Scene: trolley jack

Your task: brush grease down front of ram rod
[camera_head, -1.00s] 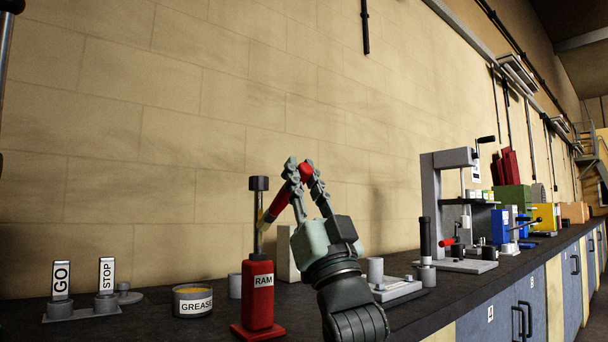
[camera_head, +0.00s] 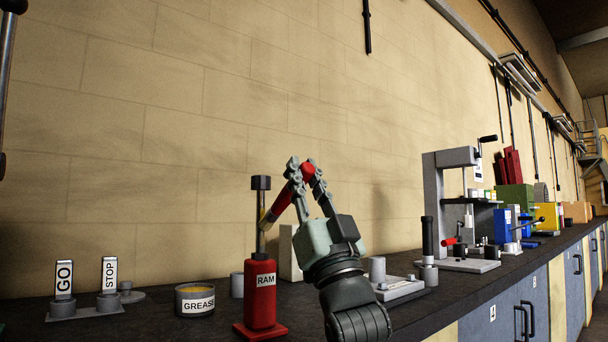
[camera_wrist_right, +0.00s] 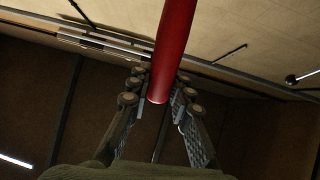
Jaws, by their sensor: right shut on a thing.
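The ram (camera_head: 261,313) is a red cylinder labelled RAM, upright on a red base on the bench. Its thin grey rod (camera_head: 261,243) rises from the top and ends in a dark cap (camera_head: 261,183). My right gripper (camera_head: 304,170) is shut on the red handle of the brush (camera_head: 281,204), right of the rod. The brush slants down left, its lower end at the rod about halfway up; I cannot tell whether it touches. The red handle also shows between the fingers in the right wrist view (camera_wrist_right: 174,50). The grease tin (camera_head: 195,300) stands open left of the ram. My left gripper is not in view.
GO (camera_head: 64,278) and STOP (camera_head: 109,273) levers stand on a grey plate at the left. Right of my gripper are a grey plate with a post (camera_head: 378,272), a black-handled tool (camera_head: 428,240) and a grey press (camera_head: 432,185). The wall runs behind the bench.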

